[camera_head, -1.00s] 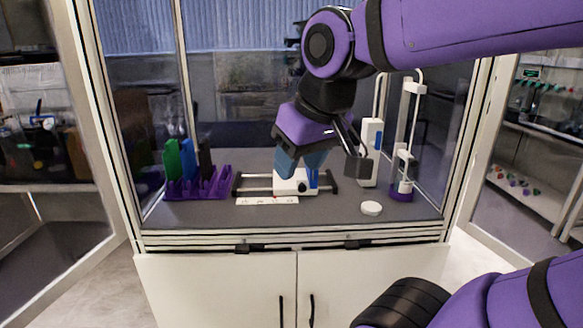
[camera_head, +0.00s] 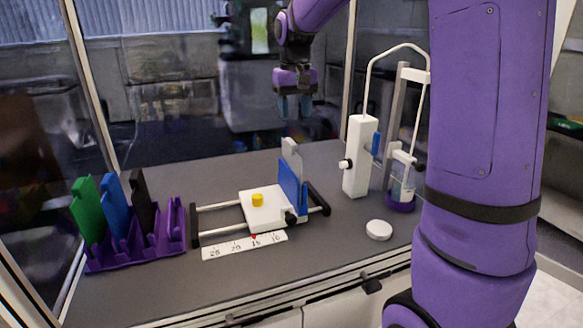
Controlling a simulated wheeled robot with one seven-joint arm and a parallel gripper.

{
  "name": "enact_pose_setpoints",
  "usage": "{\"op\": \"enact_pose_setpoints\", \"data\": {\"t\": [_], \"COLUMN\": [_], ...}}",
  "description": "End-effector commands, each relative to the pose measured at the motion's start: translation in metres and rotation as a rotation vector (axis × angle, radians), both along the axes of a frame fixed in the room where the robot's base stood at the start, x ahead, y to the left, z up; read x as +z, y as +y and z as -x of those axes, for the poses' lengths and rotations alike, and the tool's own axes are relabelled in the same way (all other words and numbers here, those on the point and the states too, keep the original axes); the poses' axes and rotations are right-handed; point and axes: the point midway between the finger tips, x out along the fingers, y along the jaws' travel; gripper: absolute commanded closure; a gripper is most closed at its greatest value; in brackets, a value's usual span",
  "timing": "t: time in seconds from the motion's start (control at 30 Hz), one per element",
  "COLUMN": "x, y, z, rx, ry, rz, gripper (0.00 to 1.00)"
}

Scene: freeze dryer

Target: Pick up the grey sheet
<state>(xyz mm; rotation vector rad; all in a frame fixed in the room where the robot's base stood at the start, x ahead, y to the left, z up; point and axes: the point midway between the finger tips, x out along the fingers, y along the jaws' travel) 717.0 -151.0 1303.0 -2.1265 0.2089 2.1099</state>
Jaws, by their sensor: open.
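The grey sheet (camera_head: 291,151) stands upright on the white sliding block (camera_head: 268,209) of the rail fixture. Its top edge sticks up behind a blue plate (camera_head: 292,185), which hides its lower part. My gripper (camera_head: 295,110) hangs fingers down in the background of the view, above and apart from the grey sheet. Its blue-grey fingers are spread and hold nothing. How far it is from the sheet in depth is hard to tell.
A purple rack (camera_head: 135,256) at left holds green, blue and black sheets. A scale strip (camera_head: 243,246) lies in front of the rails. A white device (camera_head: 358,157) with a tube, a tall stand (camera_head: 393,130) and a white disc (camera_head: 379,230) are at right. Glass panes surround the bench.

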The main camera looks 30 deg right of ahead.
Motion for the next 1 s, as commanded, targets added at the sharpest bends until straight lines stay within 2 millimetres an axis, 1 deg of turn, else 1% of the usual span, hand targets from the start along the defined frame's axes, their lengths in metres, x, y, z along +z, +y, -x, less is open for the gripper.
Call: {"op": "enact_pose_setpoints", "data": {"t": [0.1,0.3,0.4,0.67,0.9,1.0], "x": [-0.009,-0.039,-0.05,-0.068,-0.101,-0.109], "y": [-0.002,-0.002,-0.002,0.0,0.004,0.004], "z": [-0.006,-0.005,-0.006,-0.007,-0.01,-0.01], "rx": [-0.004,-0.004,-0.004,-0.003,-0.003,-0.003], "ry": [0.01,0.013,0.011,0.011,0.01,0.009], "rz": [-0.001,-0.002,-0.001,-0.001,-0.001,-0.001], "gripper": [0.51,0.51,0.51,0.51,0.51,0.51]}}
